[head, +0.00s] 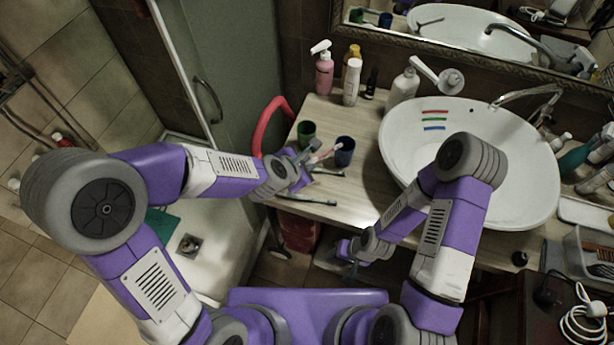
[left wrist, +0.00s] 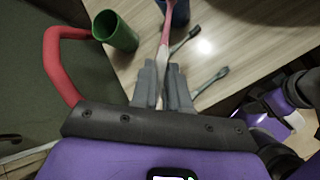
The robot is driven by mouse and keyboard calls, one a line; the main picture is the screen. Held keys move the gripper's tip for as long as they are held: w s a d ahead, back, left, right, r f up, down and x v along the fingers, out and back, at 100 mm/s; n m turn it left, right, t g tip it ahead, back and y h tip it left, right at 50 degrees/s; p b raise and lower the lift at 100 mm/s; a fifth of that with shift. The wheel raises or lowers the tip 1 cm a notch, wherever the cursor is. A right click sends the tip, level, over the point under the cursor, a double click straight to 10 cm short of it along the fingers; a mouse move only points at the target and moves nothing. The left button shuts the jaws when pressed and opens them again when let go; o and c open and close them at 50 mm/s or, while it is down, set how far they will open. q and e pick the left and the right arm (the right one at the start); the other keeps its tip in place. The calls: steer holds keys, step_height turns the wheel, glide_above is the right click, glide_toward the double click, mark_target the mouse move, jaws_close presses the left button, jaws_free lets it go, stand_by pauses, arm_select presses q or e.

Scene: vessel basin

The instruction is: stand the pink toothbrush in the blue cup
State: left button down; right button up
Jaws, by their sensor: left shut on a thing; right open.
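The pink toothbrush (head: 325,155) is in my left gripper (head: 303,163), which is shut on it above the counter's left part. In the left wrist view the pink toothbrush (left wrist: 167,38) runs from between the fingers (left wrist: 164,88) away towards the blue cup. The blue cup (head: 345,152) stands upright on the counter, just right of the left gripper; only a part shows at the top edge of the left wrist view (left wrist: 181,10). The brush's far end overlaps the cup; I cannot tell whether it is inside. My right gripper (head: 346,251) is open and empty, low before the counter.
A green cup (head: 306,132) stands left of the blue cup. Dark toothbrushes (head: 306,199) lie on the counter (head: 333,212) near its front edge. Bottles stand at the back (head: 352,82). A white basin (head: 400,140) is to the right. A red curved bar (head: 268,120) is at the left.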

arm_select(q)
step_height(320, 180, down, 7)
steer(key=b, duration=0.3)
steer(key=shift+f, duration=0.2)
steer(key=shift+r, duration=0.1)
steer(key=shift+f+b, duration=0.45)
steer(key=shift+b, duration=0.2)
steer(key=c, duration=1.1)
jaws_free()
